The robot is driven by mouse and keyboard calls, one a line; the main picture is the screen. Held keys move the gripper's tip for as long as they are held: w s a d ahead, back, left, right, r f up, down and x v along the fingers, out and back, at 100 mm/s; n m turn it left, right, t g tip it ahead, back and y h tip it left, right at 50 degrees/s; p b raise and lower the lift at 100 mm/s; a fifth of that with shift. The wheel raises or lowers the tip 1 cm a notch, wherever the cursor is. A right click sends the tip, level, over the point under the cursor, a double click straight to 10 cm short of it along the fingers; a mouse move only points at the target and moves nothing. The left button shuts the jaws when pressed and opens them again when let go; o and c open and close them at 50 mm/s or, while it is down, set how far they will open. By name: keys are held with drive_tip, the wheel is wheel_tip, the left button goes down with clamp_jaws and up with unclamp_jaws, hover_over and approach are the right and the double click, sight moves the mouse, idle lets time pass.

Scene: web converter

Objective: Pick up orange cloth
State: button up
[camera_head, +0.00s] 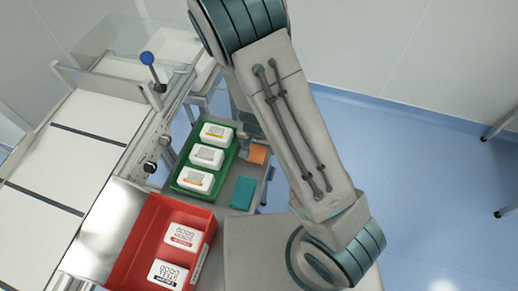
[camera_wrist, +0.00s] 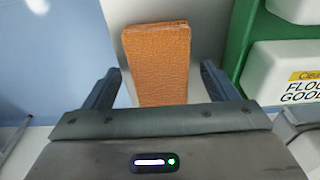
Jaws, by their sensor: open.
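The orange cloth (camera_head: 257,154) lies flat on the grey shelf, just right of the green tray, partly beside my arm in the head view. In the wrist view the orange cloth (camera_wrist: 158,62) is a folded, textured rectangle in the middle. My gripper (camera_wrist: 160,82) is open, with one dark finger on each side of the cloth. The near end of the cloth is hidden behind the gripper body. I cannot tell whether the fingers touch it. In the head view my fingers are hidden behind my arm.
The green tray (camera_head: 232,162) holds white packs and stands close beside the cloth; its green wall (camera_wrist: 240,35) is near my right finger. A teal cloth (camera_head: 243,193) lies on the shelf nearer the red bin (camera_head: 137,239). The blue floor (camera_head: 420,190) is open at right.

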drive_tip(key=c, duration=1.1)
drive_tip(key=shift+r, duration=0.1)
drive_tip(key=shift+c, duration=0.2)
drive_tip(key=shift+r+p, duration=0.3)
drive_tip(key=shift+r, duration=0.25)
drive_tip(key=r, duration=0.2)
drive_tip(key=r+p, duration=0.1)
drive_tip(key=shift+w+d+r, duration=0.2)
drive_tip(key=shift+d+r, duration=0.1)
drive_tip(key=shift+d, duration=0.05)
drive_tip(key=w+d+r, duration=0.4)
drive_tip(key=d+r, duration=0.2)
drive_tip(key=d, duration=0.4)
drive_tip(key=shift+d+r, duration=0.1)
